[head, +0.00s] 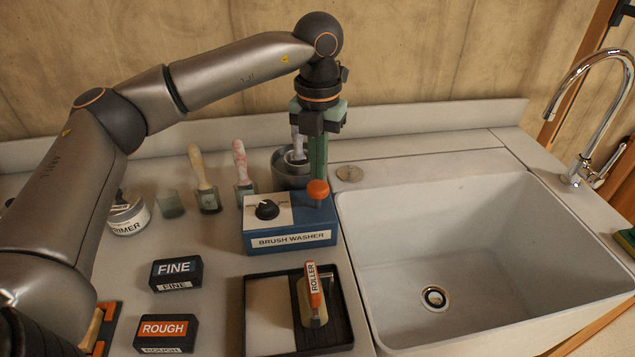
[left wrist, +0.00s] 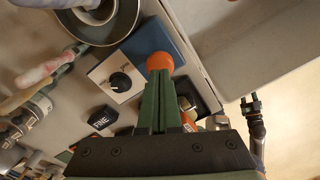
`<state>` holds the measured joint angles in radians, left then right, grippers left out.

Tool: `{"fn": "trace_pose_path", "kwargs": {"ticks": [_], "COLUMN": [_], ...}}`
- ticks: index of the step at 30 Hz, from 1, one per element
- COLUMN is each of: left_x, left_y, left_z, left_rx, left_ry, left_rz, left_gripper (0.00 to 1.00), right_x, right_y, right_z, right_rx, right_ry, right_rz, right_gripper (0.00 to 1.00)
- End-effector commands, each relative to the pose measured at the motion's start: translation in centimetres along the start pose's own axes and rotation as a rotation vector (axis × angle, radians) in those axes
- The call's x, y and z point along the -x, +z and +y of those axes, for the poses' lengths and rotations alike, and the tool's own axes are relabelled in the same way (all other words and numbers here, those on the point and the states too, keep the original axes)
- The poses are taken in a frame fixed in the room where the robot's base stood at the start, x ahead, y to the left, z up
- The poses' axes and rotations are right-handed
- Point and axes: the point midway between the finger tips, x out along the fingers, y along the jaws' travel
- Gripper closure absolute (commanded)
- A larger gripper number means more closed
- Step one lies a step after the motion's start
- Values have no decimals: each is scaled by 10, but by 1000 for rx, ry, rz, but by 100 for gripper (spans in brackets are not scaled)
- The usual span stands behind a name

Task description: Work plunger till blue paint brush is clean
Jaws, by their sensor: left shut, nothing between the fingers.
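The blue box labelled BRUSH WASHER (head: 290,239) stands left of the sink, with a black dial on its pale top panel. Its orange plunger knob (head: 318,189) is at the box's right side, low over the top; it also shows in the left wrist view (left wrist: 159,61). My left gripper (head: 318,177) is shut and empty, pointing straight down with its fingertips at the knob. Contact is hard to tell. A brush with a pale grey-blue handle (head: 298,146) stands in the metal bowl (head: 279,176) behind the box; its bristles are hidden. My right gripper (left wrist: 250,104) seems open, right in the left wrist view.
The sink (head: 470,240) with a tap is on the right. Two brushes (head: 205,190) (head: 241,165) stand left of the washer. FINE (head: 176,272) and ROUGH (head: 166,332) blocks and a roller tray (head: 249,300) lie in front. A PRIMER tin (head: 128,217) stands left.

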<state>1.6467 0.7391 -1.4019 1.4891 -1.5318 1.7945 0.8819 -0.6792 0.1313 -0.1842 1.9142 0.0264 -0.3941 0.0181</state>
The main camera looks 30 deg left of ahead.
Motion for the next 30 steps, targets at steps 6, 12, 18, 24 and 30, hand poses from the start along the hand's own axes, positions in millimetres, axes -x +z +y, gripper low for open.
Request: {"fn": "trace_pose_path", "kwargs": {"ticks": [6,12,18,24,30], "left_x": [-5,-17,-29,-41,-48], "left_y": [0,0,0,0,0], "left_z": [0,0,0,0,0], "left_rx": [0,0,0,0,0], "left_ry": [0,0,0,0,1], "left_rz": [0,1,1,2,1], "left_gripper": [100,100,100,100,100], "right_x": [-2,-8,-13,-19,-21], "right_y": [3,9,14,20,23], "right_z": [0,1,1,2,2], "right_rx": [-1,-1,0,0,0], "right_ry": [0,0,0,0,0], "right_rz": [-1,0,0,0,0], "right_gripper": [50,50,50,50,50]}}
